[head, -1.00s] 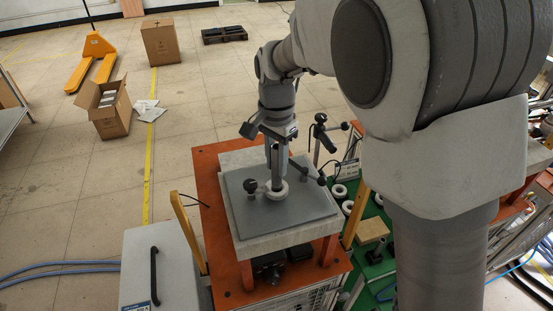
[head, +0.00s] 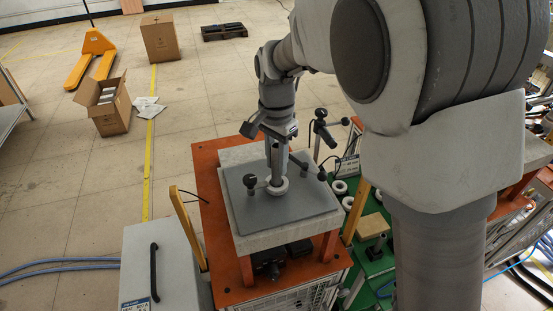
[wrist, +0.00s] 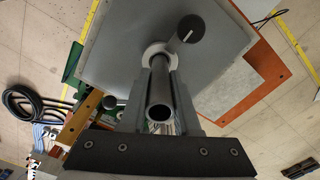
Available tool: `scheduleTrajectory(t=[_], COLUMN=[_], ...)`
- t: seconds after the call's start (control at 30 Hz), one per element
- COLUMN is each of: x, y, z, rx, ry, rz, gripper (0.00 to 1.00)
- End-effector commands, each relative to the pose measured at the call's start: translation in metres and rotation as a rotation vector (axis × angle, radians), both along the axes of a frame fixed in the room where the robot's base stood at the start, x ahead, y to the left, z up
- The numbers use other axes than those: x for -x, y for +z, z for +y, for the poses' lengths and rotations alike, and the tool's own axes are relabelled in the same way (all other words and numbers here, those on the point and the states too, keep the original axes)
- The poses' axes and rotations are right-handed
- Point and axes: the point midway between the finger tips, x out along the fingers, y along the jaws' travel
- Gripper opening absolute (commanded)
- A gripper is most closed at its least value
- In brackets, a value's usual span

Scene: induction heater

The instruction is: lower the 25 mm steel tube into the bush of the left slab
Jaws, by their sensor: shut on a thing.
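My gripper (head: 277,164) points straight down over the left slab (head: 262,240) and is shut on the steel tube. In the wrist view the tube (wrist: 160,103) is a grey hollow pipe between the two fingers, its open top end facing the camera. In the head view the fingers largely hide the tube. The white ring-shaped bush (head: 278,187) stands on the slab's grey top plate, directly under my gripper. It also shows in the wrist view (wrist: 153,50), in line with the tube's far end. How deep the tube's lower end sits in the bush cannot be told.
A black knob (head: 250,182) on a short post stands just left of the bush. Another dark knob and a black clamp handle (head: 322,130) stand to the right and behind. The slab rests on an orange frame (head: 205,180). Several white rings (head: 340,187) lie on the green surface at right.

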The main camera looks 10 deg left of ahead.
Motion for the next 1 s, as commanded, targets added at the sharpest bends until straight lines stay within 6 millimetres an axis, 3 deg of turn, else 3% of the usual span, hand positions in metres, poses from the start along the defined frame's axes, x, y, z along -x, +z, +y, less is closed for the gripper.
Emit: scheduleTrajectory(t=[1.0], x=[0.000], y=[-0.032], z=[0.000], rx=[-0.001], ry=[0.000], rz=[-0.001], gripper=[0.00])
